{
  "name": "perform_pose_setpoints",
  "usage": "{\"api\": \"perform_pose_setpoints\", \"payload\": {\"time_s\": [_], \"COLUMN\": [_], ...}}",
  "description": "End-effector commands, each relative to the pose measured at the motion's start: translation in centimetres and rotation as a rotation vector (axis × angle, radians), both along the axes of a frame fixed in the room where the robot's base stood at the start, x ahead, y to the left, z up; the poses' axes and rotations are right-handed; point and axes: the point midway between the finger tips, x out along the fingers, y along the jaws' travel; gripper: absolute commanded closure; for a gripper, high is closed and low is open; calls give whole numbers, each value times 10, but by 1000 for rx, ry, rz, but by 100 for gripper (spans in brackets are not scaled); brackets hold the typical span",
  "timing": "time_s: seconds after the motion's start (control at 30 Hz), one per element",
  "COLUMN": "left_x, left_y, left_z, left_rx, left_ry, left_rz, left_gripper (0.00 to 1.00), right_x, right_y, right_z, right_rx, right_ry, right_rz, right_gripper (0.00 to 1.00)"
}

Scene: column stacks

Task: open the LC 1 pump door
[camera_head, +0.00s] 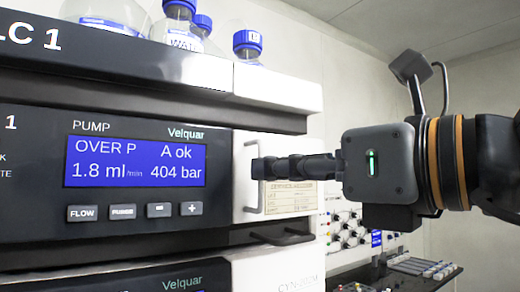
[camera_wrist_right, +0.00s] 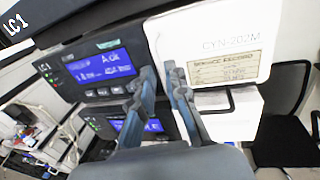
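The LC 1 pump (camera_head: 100,170) fills the left of the head view, its blue display lit. Its white door (camera_head: 242,200) is at the right of the front panel and looks shut. A slim upright handle (camera_head: 247,207) stands out from the door. My right gripper (camera_head: 258,168) reaches in from the right, its tips overlapping the middle of the handle. In the wrist view, my right gripper (camera_wrist_right: 159,68) has a narrow gap between its fingertips in front of the white door (camera_wrist_right: 215,45). I cannot make out the handle between them. My left gripper is not in view.
Bottles with blue caps (camera_head: 248,45) stand on top of the stack. Another handle (camera_head: 283,237) juts out just below the pump door. A bench with small items (camera_head: 415,266) is at the lower right. A black chair (camera_wrist_right: 285,105) shows in the wrist view.

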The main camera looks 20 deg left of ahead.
Motion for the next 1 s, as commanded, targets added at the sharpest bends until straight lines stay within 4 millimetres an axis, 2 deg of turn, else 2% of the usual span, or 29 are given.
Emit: {"api": "perform_pose_setpoints", "payload": {"time_s": [0.1, 0.3, 0.57, 0.6, 0.67, 1.0], "left_x": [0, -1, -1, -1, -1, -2], "left_y": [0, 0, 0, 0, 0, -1], "left_z": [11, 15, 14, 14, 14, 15], "left_rx": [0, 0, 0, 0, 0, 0], "left_ry": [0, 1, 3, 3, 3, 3], "left_rz": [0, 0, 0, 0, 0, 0], "left_gripper": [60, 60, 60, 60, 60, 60], "right_x": [8, 15, 15, 15, 15, 15], "right_y": [16, 29, 30, 30, 30, 29], "right_z": [2, 0, -1, -1, -1, 0], "right_rx": [-1, 0, 0, 0, 0, 0], "right_ry": [3, 1, 1, 1, 1, 1], "right_rz": [2, 1, 0, 0, 0, 1], "right_gripper": [86, 86, 86, 88, 100, 100]}}
